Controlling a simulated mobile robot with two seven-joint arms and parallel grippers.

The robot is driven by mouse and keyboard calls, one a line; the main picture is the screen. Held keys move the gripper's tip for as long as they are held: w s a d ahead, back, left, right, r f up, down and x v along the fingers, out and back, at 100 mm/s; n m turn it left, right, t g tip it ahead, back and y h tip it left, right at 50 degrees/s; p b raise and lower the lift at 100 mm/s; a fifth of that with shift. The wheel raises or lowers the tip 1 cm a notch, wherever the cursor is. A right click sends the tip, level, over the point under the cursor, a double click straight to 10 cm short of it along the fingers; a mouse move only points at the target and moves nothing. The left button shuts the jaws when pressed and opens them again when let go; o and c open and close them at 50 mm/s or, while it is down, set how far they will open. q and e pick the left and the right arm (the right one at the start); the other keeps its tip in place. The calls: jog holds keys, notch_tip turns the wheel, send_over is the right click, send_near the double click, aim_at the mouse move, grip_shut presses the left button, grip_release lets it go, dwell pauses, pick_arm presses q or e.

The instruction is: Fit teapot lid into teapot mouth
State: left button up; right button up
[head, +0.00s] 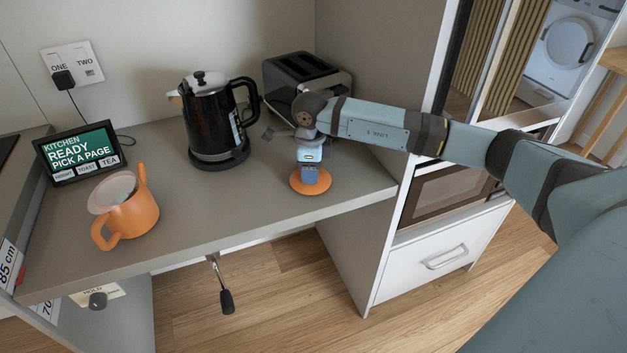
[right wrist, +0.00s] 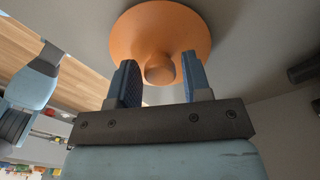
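The orange teapot (head: 130,218) stands upright on the left of the counter, its spout up at the back and its handle toward the front left. A pale rim surrounds its mouth, which looks uncovered. The orange disc-shaped lid (head: 311,187) lies flat near the counter's right front. The right wrist view shows the lid (right wrist: 195,38) with its round knob (right wrist: 160,70) between my fingers. My right gripper (head: 311,171) is over the lid; its blue fingers (right wrist: 161,82) are open, with a gap on each side of the knob. My left gripper is not in the head view.
A black kettle (head: 208,118) on its base stands between teapot and lid, further back. A toaster (head: 303,76) is behind my right wrist. A small display (head: 78,153) stands behind the teapot. A crank handle (head: 226,300) hangs below the front edge. The counter's middle front is clear.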

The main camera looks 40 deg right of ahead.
jog(key=c, duration=0.6)
jog(key=shift+r+p, duration=0.4)
jog(key=shift+r, duration=0.25)
jog(key=shift+r+p, duration=1.05)
jog(key=shift+r, duration=0.8)
